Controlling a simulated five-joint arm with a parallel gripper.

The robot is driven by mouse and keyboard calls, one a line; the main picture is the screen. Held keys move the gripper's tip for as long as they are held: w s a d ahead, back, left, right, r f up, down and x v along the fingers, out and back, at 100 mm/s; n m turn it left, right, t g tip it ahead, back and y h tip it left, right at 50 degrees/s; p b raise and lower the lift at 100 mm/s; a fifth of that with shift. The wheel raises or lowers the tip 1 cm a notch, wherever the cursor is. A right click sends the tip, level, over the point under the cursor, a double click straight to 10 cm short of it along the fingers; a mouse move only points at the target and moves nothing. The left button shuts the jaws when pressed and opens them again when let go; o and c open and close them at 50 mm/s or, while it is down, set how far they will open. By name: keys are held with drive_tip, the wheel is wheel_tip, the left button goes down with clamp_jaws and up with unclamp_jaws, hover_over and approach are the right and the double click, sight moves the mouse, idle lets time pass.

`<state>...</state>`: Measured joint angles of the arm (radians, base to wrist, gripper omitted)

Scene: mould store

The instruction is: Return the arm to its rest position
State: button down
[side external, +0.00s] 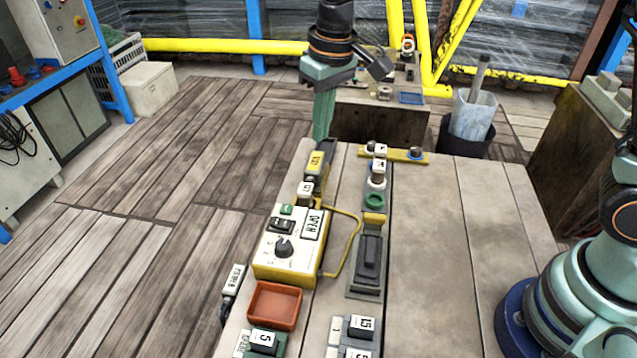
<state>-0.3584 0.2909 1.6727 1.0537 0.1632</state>
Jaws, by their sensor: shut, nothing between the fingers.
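My gripper (322,132) hangs pointing down at the top centre of the side external view, past the far left end of the work table. Its green fingers are together with nothing between them. Its tips are close to the table's far edge in the picture; I cannot tell how high above it they are. The upper part of my wrist is cut off by the top of the frame. My arm's base and lower links stand at the right edge, and the links between are out of frame.
The plank table (440,230) holds a yellow control box (285,255) with a wire loop, an orange tray (275,305), a black switch (368,262) and small labelled blocks. Its right half is clear. A bucket (473,115) and yellow rails (225,46) stand behind.

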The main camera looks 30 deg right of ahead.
drive_tip(key=s+d+r+m+t, duration=0.1)
drive_tip(key=s+d+r+t, duration=0.1)
drive_tip(key=s+d, duration=0.5)
drive_tip(key=s+d+r+m+t, duration=0.1)
drive_tip(key=s+d+r+t, duration=0.1)
drive_tip(key=s+d, duration=0.4)
drive_tip(key=d+r, duration=0.1)
drive_tip(key=d, duration=0.2)
drive_tip(key=shift+s+h, duration=0.3)
drive_tip(key=shift+s, duration=0.1)
